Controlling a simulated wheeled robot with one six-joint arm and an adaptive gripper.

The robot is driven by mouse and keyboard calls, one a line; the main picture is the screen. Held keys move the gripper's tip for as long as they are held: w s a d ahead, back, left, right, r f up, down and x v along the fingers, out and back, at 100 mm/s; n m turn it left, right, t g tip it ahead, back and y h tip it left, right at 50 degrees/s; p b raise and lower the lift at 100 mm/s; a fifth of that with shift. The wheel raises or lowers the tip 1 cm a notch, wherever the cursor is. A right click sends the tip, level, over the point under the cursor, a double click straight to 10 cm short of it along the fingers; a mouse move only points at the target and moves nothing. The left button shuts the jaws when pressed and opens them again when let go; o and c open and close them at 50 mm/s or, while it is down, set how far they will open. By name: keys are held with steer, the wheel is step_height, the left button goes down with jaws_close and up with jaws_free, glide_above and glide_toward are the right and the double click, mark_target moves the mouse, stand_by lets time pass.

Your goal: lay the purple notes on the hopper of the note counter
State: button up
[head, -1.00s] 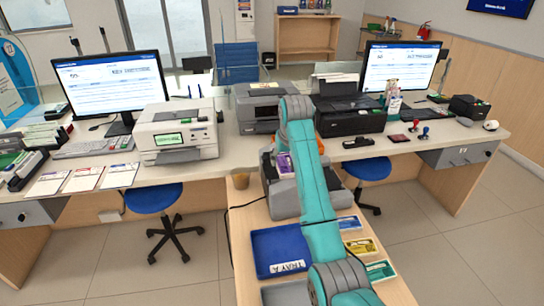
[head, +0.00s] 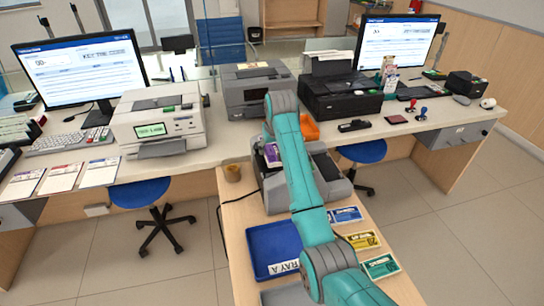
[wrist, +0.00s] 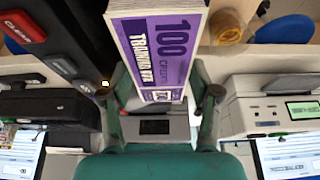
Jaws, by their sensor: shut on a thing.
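My gripper (wrist: 160,92) is shut on the purple notes (wrist: 158,45), a banded stack marked 100. Its fingers sit on either side of the stack. In the head view the purple notes (head: 272,155) show as a small patch left of my arm, over the upper left part of the grey note counter (head: 337,187). My arm hides most of the gripper and the middle of the machine. In the wrist view the note counter's dark panel with its red CLEAR button (wrist: 24,26) lies left of the notes. I cannot tell whether the notes touch the hopper.
Blue tray A (head: 272,248) lies in front of the note counter, with blue, yellow and green note bundles (head: 362,241) to its right. A brown cup (head: 232,173) stands left of the machine. Printers (head: 340,97) line the counter behind. A small orange thing (head: 309,128) shows beside my arm.

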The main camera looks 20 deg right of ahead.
mark_target(273, 152)
steer(key=shift+f, duration=1.95)
steer(key=o, duration=1.3)
steer(key=shift+f, duration=0.1)
steer(key=v, duration=1.2)
